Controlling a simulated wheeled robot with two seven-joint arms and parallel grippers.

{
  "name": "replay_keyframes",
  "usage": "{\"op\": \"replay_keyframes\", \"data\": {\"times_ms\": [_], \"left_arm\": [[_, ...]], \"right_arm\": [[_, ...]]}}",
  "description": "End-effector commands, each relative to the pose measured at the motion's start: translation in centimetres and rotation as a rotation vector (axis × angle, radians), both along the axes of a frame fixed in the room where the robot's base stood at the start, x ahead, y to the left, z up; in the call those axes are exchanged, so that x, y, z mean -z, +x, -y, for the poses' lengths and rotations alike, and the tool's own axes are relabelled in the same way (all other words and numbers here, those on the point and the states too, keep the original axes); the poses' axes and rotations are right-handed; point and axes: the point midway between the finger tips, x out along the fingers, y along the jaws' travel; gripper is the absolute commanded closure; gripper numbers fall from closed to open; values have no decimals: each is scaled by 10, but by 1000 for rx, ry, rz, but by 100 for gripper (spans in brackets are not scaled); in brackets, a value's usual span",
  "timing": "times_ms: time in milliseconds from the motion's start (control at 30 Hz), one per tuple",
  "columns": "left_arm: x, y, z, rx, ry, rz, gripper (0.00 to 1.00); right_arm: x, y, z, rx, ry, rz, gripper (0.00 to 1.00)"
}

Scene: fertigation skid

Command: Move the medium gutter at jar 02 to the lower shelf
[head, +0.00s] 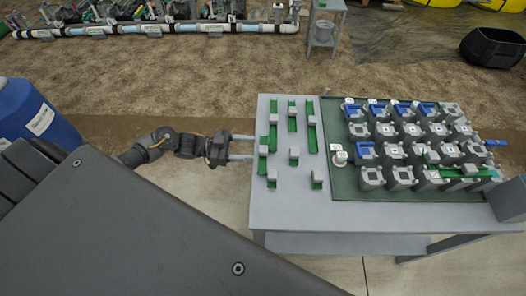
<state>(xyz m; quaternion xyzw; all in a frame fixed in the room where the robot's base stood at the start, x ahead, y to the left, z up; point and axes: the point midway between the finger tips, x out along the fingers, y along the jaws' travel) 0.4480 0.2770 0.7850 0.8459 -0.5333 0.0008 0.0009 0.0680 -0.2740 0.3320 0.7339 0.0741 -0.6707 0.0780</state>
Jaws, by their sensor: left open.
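My left gripper (251,147) is open and empty. Its two fingers point right at the left edge of the grey table, apart from the gutters. Short and longer green gutters with grey blocks stand on the table's left part, among them a long one (311,135) and a middling one (273,135). Another green gutter (462,171) lies across the front right of the grey jar holders (400,176). Jar labels are too small to read, so I cannot tell which is jar 02. The lower shelf (345,243) shows under the tabletop. My right gripper is not in view.
The jar holders stand in rows on a dark green mat (340,183), some with blue parts. A small white-topped item (338,157) stands at the mat's left. A grey box (509,200) is at the right corner. A blue drum (35,118) stands far left.

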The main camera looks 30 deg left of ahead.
Motion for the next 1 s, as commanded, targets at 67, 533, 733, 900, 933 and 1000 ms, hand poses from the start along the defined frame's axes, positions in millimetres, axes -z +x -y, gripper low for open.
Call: {"op": "replay_keyframes", "data": {"times_ms": [67, 533, 733, 900, 933, 1000], "left_arm": [[-2, 5, 11, -1, -2, 1, 45], [-3, 21, 43, -2, -1, 0, 45], [0, 31, 64, -3, 0, -1, 45], [1, 33, 67, -3, 3, 0, 45], [1, 33, 67, -3, 3, 0, 45], [1, 33, 67, -3, 2, 0, 45]], "right_arm": [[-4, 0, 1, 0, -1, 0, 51], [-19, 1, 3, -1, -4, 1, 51], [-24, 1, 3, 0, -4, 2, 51], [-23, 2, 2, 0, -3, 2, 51], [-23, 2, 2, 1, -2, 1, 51], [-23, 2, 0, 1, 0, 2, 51]]}}
